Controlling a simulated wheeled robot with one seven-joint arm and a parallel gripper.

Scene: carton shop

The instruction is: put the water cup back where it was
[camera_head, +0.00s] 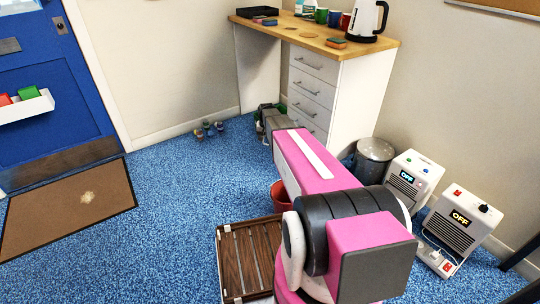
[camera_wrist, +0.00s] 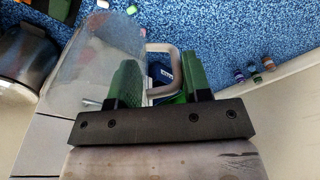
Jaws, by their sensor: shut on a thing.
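My gripper (camera_wrist: 160,82) shows its two green pads in the wrist view, set apart with a grey looped handle (camera_wrist: 178,62) between them. The handle joins a large, pale grey, see-through-looking vessel (camera_wrist: 95,60), which I take to be the water cup. The gripper is shut on it, though the exact contact is hard to see. In the head view my gripper (camera_head: 270,115) is low beside the front of the white drawer unit (camera_head: 340,105). The cup cannot be made out there.
The wooden counter top (camera_head: 375,47) carries a white kettle (camera_head: 366,18), several coloured mugs, round mats (camera_head: 305,35) and sponges. A metal bin (camera_head: 373,157) and two white heater-like boxes (camera_head: 458,222) stand to the right. Small items (camera_head: 208,130) lie by the wall.

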